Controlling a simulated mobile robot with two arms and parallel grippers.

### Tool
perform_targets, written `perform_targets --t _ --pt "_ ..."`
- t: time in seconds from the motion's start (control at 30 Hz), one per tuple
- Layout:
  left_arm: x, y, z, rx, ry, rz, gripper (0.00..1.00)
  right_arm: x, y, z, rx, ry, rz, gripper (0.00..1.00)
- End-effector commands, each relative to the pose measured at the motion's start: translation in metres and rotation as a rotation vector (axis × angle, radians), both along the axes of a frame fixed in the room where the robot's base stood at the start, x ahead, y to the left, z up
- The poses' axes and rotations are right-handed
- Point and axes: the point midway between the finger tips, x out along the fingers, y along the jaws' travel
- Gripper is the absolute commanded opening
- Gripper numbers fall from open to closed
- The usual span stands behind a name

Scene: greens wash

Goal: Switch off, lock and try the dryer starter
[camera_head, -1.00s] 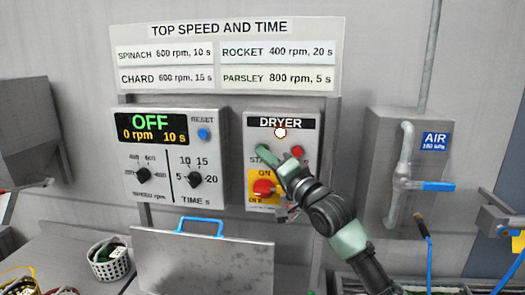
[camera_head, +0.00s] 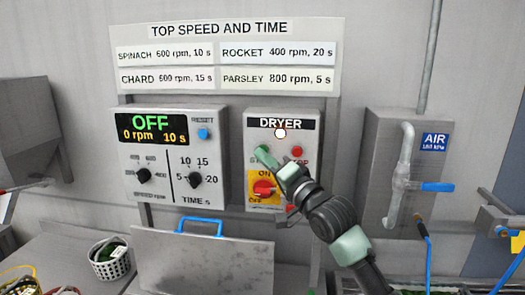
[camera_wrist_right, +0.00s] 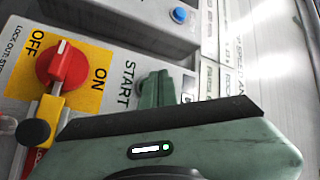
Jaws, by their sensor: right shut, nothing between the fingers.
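The dryer starter (camera_head: 312,125) is a grey box on the wall with a green START button, a red STOP button (camera_head: 297,151) and a red rotary switch (camera_head: 263,188) on a yellow ON/OFF plate. In the right wrist view the red switch (camera_wrist_right: 60,68) has a white mark nearer OFF than ON. My left gripper is not in view.
The control box (camera_head: 215,150) to the left reads OFF, 0 rpm, 10 s. A steel lid (camera_head: 205,262) with a blue handle stands below. An air box (camera_head: 380,165) with a blue valve handle is to the right. A white basket (camera_head: 112,262) holds greens at lower left.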

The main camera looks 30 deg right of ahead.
Motion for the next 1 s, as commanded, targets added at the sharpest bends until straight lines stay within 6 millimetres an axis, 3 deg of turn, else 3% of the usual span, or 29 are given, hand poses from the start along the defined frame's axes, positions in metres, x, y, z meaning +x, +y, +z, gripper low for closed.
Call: perform_targets --t 0.23,0.7,1.0 --pt "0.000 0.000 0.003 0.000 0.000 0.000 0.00 -0.005 0.004 0.001 0.000 0.000 0.001 0.00" --pt "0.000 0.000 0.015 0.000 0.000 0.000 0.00 -0.038 0.029 0.000 0.000 0.000 0.000 0.00" --pt "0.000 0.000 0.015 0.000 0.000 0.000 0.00 -0.040 0.030 0.000 -0.001 0.000 0.000 0.00"
